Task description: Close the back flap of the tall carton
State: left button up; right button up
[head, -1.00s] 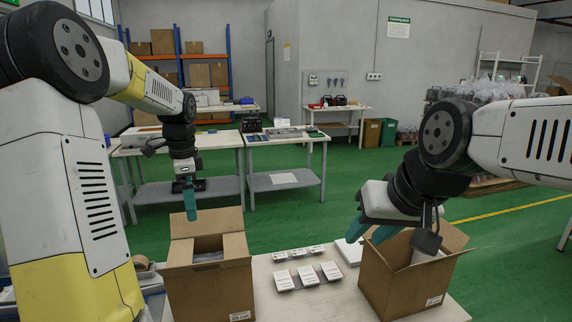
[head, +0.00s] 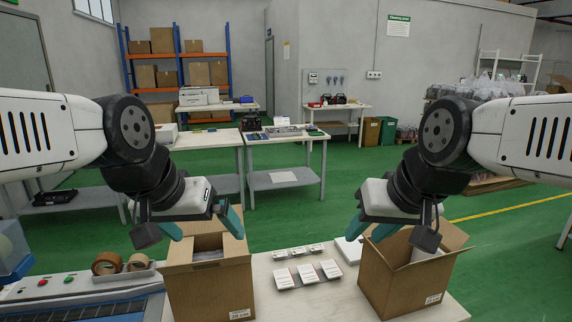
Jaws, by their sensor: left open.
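The left carton (head: 209,290), which looks like the tall one, stands open on the table's left part. Its side flaps are folded inward over grey contents, and its back flap (head: 236,219) stands up at the rear, partly hidden by my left gripper. My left gripper (head: 201,225) is open and empty, above the carton's rear with a teal finger on each side. One finger overlaps the back flap in the picture; I cannot tell whether they touch. My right gripper (head: 368,230) is open by the left rim of the right carton (head: 402,288).
The right carton is open with flaps raised and a light object inside. Several small white boxes (head: 308,274) lie on the table (head: 292,304) between the cartons. Tape rolls (head: 107,263) sit on the bench at left.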

aim_at(170, 269)
jog(key=i+l+u, duration=0.1)
jog(key=l, duration=0.25)
jog(key=i+l+u, duration=0.15)
jog(key=l, duration=0.2)
jog(key=i+l+u, duration=0.1)
jog(key=l, duration=0.3)
jog(key=i+l+u, duration=0.15)
jog(key=i+l, duration=0.1)
jog(key=l, duration=0.1)
